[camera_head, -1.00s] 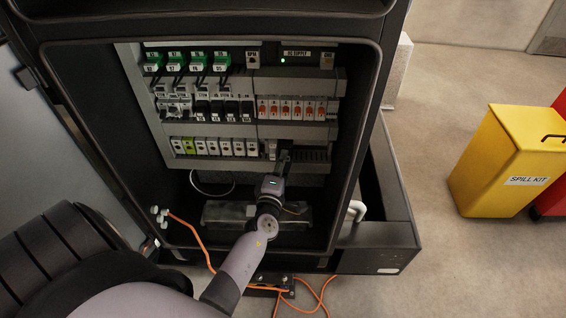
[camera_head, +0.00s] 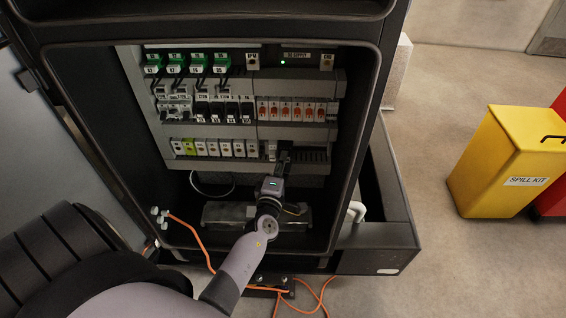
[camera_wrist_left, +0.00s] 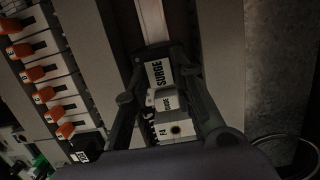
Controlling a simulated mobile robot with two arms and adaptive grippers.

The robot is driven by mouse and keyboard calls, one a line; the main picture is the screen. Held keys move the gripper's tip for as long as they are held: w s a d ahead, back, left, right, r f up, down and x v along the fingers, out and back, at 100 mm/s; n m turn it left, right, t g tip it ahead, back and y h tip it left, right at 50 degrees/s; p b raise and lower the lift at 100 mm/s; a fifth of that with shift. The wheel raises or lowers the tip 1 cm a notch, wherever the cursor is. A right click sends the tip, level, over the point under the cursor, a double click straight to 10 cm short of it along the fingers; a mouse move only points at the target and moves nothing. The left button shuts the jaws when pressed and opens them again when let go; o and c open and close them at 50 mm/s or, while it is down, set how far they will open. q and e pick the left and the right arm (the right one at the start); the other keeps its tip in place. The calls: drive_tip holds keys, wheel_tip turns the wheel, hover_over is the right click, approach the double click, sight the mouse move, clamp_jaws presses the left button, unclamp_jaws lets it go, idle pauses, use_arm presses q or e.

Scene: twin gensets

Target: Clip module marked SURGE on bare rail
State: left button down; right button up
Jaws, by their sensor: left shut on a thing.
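The white module marked SURGE (camera_wrist_left: 158,76) is between the fingers of my left gripper (camera_wrist_left: 163,82), which is shut on it. In the wrist view the bare rail (camera_wrist_left: 152,22) runs on from the module's far end. I cannot tell whether the module touches the rail or is seated on it. In the head view my left gripper (camera_head: 284,160) is at the right part of the lowest row, and it largely hides the module. My right gripper is in neither view.
White modules (camera_head: 212,147) fill the left of the lowest row. Orange-marked modules (camera_head: 292,109) sit in the row above. The cabinet's right wall (camera_head: 357,130) stands close to my arm. An orange cable (camera_head: 204,246) hangs at lower left. A yellow spill kit (camera_head: 510,160) stands outside.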

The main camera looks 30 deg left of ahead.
use_arm(q)
drive_tip(key=shift+w+a, duration=0.1)
idle(0.4)
drive_tip(key=c, duration=1.3)
unclamp_jaws()
drive_tip(key=v, duration=1.2)
drive_tip(key=s+d+f+n+g+h, duration=0.1)
drive_tip(key=s+d+f+n+g, duration=0.2)
drive_tip(key=f+n, duration=0.6)
drive_tip(key=s+f+n+g+h, duration=0.25)
drive_tip(key=s+f+n, duration=0.3)
drive_tip(key=f, duration=0.55)
drive_tip(key=s+d+f+n+g, duration=0.2)
drive_tip(key=s+f+n+g, duration=0.15)
drive_tip(key=f+n, duration=0.6)
drive_tip(key=s+f+n+g+h, duration=0.1)
drive_tip(key=s+f+n+g, duration=0.1)
drive_tip(key=s+f+n, duration=0.3)
drive_tip(key=s+d+f+n+g+h, duration=0.1)
drive_tip(key=s+f+n, duration=0.4)
drive_tip(key=s+n, duration=0.5)
drive_tip(key=s+f+n+g+h, duration=0.1)
drive_tip(key=s+f+n+g, duration=0.2)
drive_tip(key=s+f+n, duration=0.2)
drive_tip(key=s+n, duration=0.3)
drive_tip(key=s, duration=0.1)
drive_tip(key=shift+s+d+g, duration=0.2)
drive_tip(key=shift+d+g, duration=0.2)
